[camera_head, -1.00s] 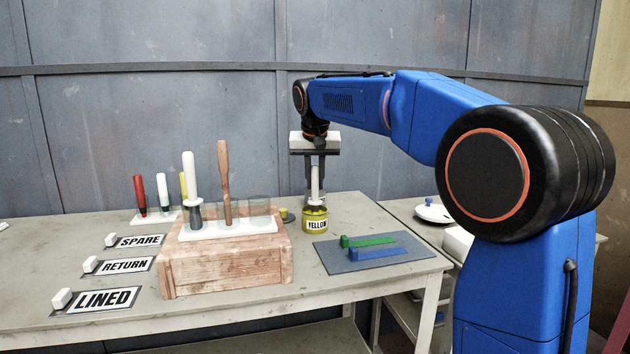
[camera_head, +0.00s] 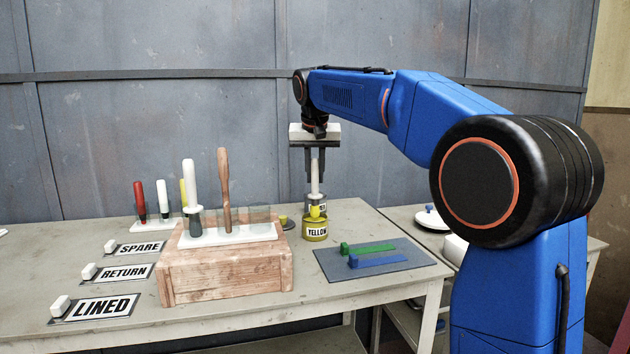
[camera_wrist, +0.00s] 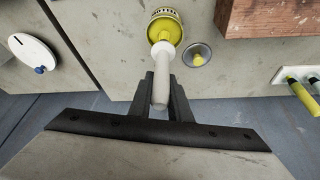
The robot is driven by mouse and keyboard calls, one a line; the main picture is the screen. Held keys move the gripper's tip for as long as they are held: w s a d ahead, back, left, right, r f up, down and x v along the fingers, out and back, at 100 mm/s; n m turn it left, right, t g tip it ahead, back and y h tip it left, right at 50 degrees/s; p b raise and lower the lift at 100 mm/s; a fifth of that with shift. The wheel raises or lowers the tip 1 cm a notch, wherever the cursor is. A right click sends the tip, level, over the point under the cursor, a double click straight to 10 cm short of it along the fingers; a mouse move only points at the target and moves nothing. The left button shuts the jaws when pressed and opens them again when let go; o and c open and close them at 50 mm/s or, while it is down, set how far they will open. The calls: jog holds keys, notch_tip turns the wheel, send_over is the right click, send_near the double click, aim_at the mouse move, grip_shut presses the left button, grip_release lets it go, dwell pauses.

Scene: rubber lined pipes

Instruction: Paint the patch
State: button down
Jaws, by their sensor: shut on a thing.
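My gripper (camera_head: 314,180) is shut on a white-handled brush (camera_head: 315,172) and holds it upright, handle up. The brush has a yellow tip just above or at the mouth of a paint can (camera_head: 316,232) labelled YELLOW. I cannot tell whether the tip still touches the paint. In the wrist view, the white handle (camera_wrist: 160,85) sits between the dark fingers, and its far end overlaps the yellow can (camera_wrist: 165,22). I cannot identify the patch in these views.
A wooden block (camera_head: 225,268) left of the can bears a white rack of tools. A grey mat (camera_head: 335,262) with green and blue pieces lies at right. LINED, RETURN and SPARE signs stand at left. A small round lid (camera_head: 284,222) lies beside the can.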

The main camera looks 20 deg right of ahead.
aim_at(315, 162)
jog(key=shift+r, duration=1.5)
